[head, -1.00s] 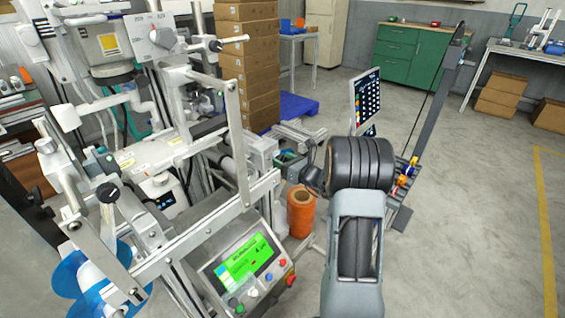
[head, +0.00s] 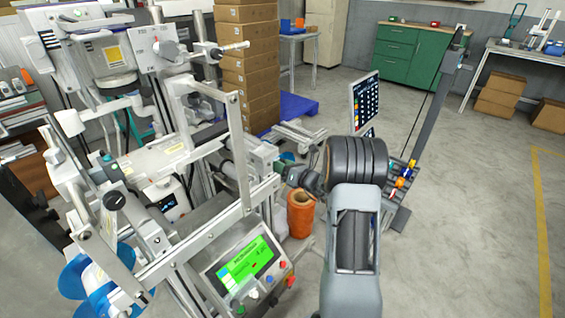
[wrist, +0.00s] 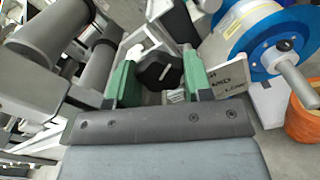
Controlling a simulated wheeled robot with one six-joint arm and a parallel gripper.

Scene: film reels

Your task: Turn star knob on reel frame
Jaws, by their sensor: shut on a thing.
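My gripper (wrist: 160,80) shows its two green-padded fingers in the wrist view, one on each side of a black knob (wrist: 158,70). The gripper is shut on this knob, whose outline looks lobed. In the head view my gripper reaches left to the side of the reel frame (head: 238,150), and its fingertips and the knob are mostly hidden there. A blue reel (wrist: 228,45) with a metal shaft fills the upper right of the wrist view.
An orange roll (head: 300,214) stands below my wrist; it also shows in the wrist view (wrist: 303,122). A control panel (head: 248,264) with a green screen is at the front. Stacked cartons (head: 248,70) stand behind. The floor at right is clear.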

